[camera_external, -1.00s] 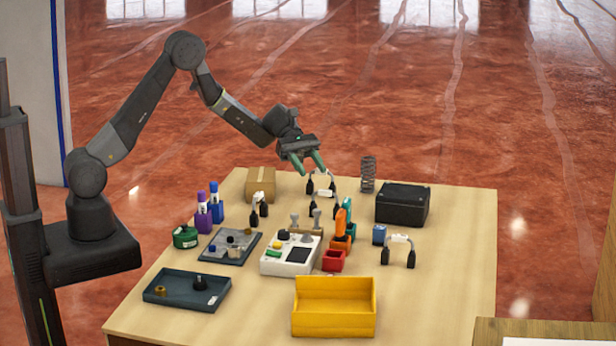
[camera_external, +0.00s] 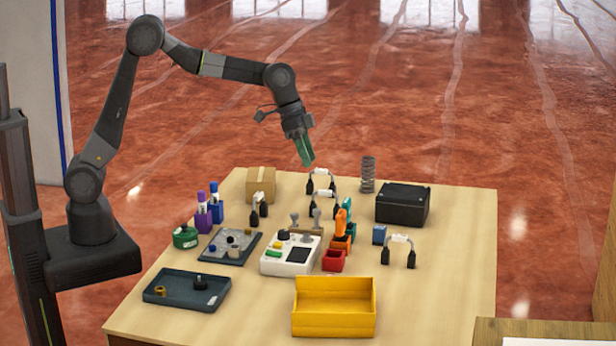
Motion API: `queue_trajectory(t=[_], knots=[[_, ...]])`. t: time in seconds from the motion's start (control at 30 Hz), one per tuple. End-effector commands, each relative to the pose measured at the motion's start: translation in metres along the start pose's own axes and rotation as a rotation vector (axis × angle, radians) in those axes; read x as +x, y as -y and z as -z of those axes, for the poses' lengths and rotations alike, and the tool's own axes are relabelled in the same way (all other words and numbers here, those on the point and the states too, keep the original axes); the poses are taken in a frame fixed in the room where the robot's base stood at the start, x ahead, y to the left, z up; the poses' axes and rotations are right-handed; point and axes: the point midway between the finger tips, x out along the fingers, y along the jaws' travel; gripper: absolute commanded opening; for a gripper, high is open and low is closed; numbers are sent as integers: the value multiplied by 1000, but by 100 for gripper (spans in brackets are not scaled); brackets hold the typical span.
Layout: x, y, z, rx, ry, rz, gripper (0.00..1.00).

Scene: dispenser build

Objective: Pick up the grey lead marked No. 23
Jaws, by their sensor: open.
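Several arch-shaped leads with dark plug ends and white tags stand on the table. One is at the back (camera_external: 321,172), one is just in front of it (camera_external: 322,196), one is at the left (camera_external: 260,198) and one is at the right (camera_external: 399,239). The tag numbers are too small to read, so I cannot tell which lead is No. 23. My gripper (camera_external: 308,160) points down in the air near the back lead, slightly left of it in the picture. It is open, with green fingers seen nearly edge-on and nothing between them.
A cardboard box (camera_external: 261,180), a spring coil (camera_external: 368,174) and a black case (camera_external: 403,203) stand around the back leads. A white tester (camera_external: 286,262), orange and red holders (camera_external: 334,261) and a yellow bin (camera_external: 334,315) are nearer the front.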

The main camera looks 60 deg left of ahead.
Motion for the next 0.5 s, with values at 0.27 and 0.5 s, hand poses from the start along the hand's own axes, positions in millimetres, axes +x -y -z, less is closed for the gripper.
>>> queue_trajectory(t=[0.27,0.5], knots=[[12,0,5,135,-15,58,44],[58,3,6,130,-15,56,44]])
